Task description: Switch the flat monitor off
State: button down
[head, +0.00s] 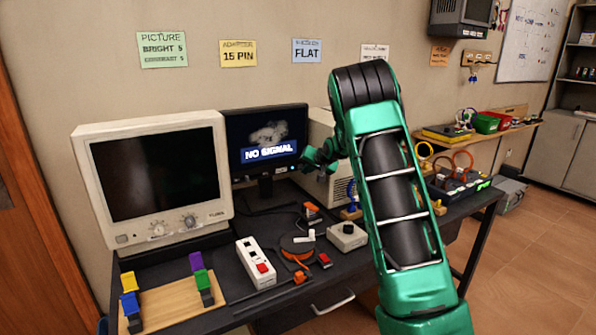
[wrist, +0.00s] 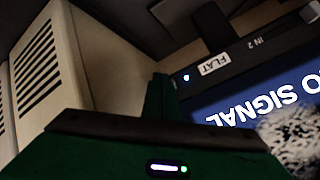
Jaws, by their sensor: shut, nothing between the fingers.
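The flat monitor (head: 243,122) is a thin black screen at the back of the desk, lit with a blue "NO SIGNAL" banner and a grey picture. In the wrist view the monitor (wrist: 240,95) appears turned over, with a "FLAT" label, an "IN 2" mark and a small glowing blue-white light (wrist: 187,77) on its bezel. My green gripper (head: 318,158) is at the monitor's lower right, its fingers shut and empty. The dark green fingers (wrist: 160,98) point toward the bezel near the light in the wrist view; whether they touch it I cannot tell.
A bulky cream monitor (head: 152,170) with a dark screen and knobs stands left. A beige vented case (head: 322,125) is close behind and right of my gripper, also in the wrist view (wrist: 75,60). A white power strip (head: 256,262) and cables lie in front.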

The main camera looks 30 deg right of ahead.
jog(key=shift+w, duration=0.2)
dwell(0.6)
jog(key=shift+w+r, duration=0.15)
jog(key=shift+r, duration=0.1)
